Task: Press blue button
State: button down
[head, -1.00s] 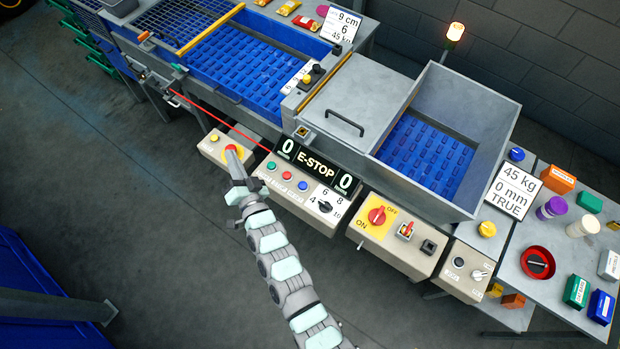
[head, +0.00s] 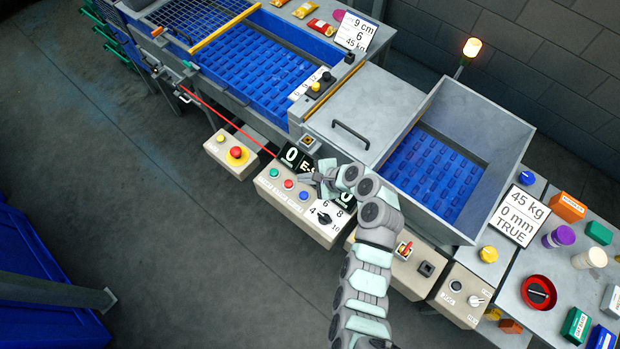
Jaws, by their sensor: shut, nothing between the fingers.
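My gripper (head: 309,179) is shut and empty. In the head view its tip appears just above the blue button, and I cannot tell whether they touch. My gripper and arm cover part of the E-STOP display (head: 291,157).
A small box with a red mushroom button (head: 237,155) and yellow button (head: 220,139) stands to the left. A red switch (head: 404,249) sits on a box right of my arm. The conveyor machine with its grey lid (head: 365,115) rises behind. The floor in front is clear.

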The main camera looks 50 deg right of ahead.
jog(key=shift+s+a+r, duration=0.1)
jog(key=shift+s, duration=0.2)
jog(key=b, duration=0.6)
send_over(306, 196)
notch_tip(306, 196, down, 8)
jog(key=shift+f, duration=0.4)
dwell(1.7)
jog(key=shift+f, duration=0.45)
jog(key=shift+f+b, duration=0.4)
jog(key=shift+f, duration=0.1)
dwell(0.5)
jog(key=shift+r+p, duration=0.9)
jog(key=shift+r, duration=0.05)
